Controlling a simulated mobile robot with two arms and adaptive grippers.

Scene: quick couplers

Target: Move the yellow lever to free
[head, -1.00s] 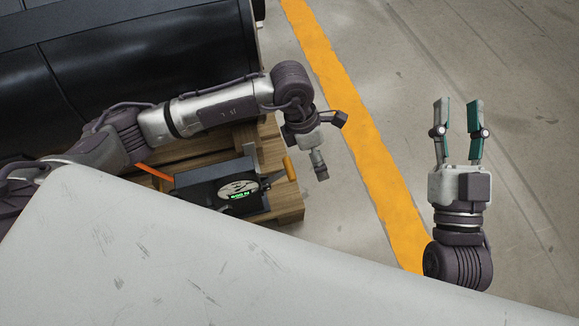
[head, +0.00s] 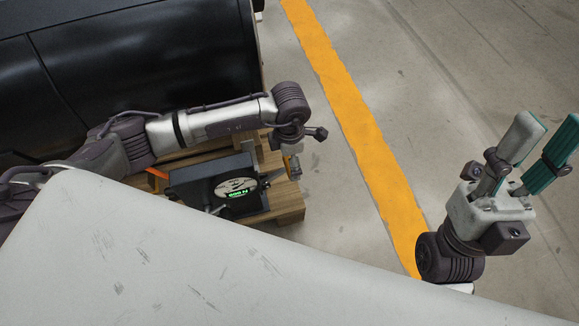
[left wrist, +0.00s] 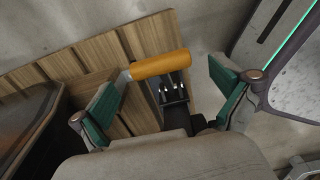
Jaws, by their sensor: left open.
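The yellow lever (left wrist: 160,65) shows in the left wrist view as a thick orange-yellow handle on a grey rod. It lies across the space between my left gripper's fingers (left wrist: 166,88), which are spread apart. The left finger is close to the rod end; I cannot tell whether it touches. My right gripper (head: 548,140) is open and empty over the floor at the right.
The black box has a round dial with a green display (head: 238,190) and sits on a wooden pallet (head: 284,207). A large black glossy body (head: 150,65) stands behind. A yellow floor line (head: 350,120) runs to the right, with clear concrete floor beyond.

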